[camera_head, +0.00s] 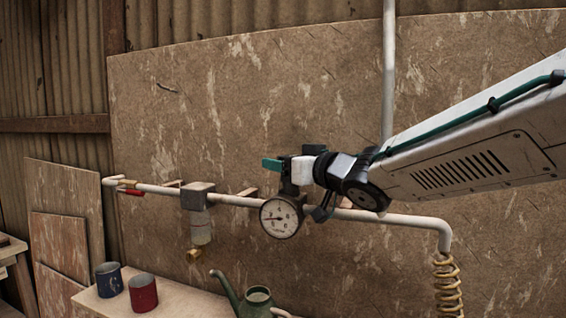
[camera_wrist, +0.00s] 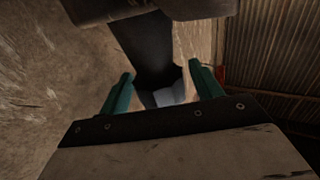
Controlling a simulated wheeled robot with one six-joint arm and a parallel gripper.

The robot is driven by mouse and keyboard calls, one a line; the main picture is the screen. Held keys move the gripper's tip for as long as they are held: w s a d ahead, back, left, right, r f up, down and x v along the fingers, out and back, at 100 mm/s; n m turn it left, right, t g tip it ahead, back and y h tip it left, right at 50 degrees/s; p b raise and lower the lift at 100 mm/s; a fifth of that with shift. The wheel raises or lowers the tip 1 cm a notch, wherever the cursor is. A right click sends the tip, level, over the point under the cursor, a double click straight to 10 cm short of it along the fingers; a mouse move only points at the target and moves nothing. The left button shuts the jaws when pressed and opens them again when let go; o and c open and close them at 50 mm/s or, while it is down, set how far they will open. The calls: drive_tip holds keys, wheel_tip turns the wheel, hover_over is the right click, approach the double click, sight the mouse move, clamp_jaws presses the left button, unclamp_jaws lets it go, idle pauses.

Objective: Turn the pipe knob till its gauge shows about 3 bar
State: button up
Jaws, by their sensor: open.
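The round white pressure gauge (camera_head: 281,217) hangs on the pipe (camera_head: 385,217) in the head view. Its dark needle points roughly left; the figures are too small to read surely. My gripper (camera_head: 272,164) is above the gauge, with teal fingertips pointing left. A dark fitting (camera_head: 289,187) shows just above the gauge, partly covered by my gripper; I cannot tell the knob apart clearly. In the wrist view my gripper (camera_wrist: 162,89) has its teal fingers apart. A dark upright shape (camera_wrist: 152,55) shows beyond and between them; contact cannot be told.
A grey filter block with clear bowl (camera_head: 199,215) sits left along the pipe. A red-handled valve (camera_head: 131,191) is farther left. A blue mug (camera_head: 109,279), a red mug (camera_head: 143,293) and a green watering can (camera_head: 257,300) stand below. A brass coil (camera_head: 447,285) hangs right.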

drive_tip(key=shift+w+a, duration=0.45)
drive_tip(key=c, duration=1)
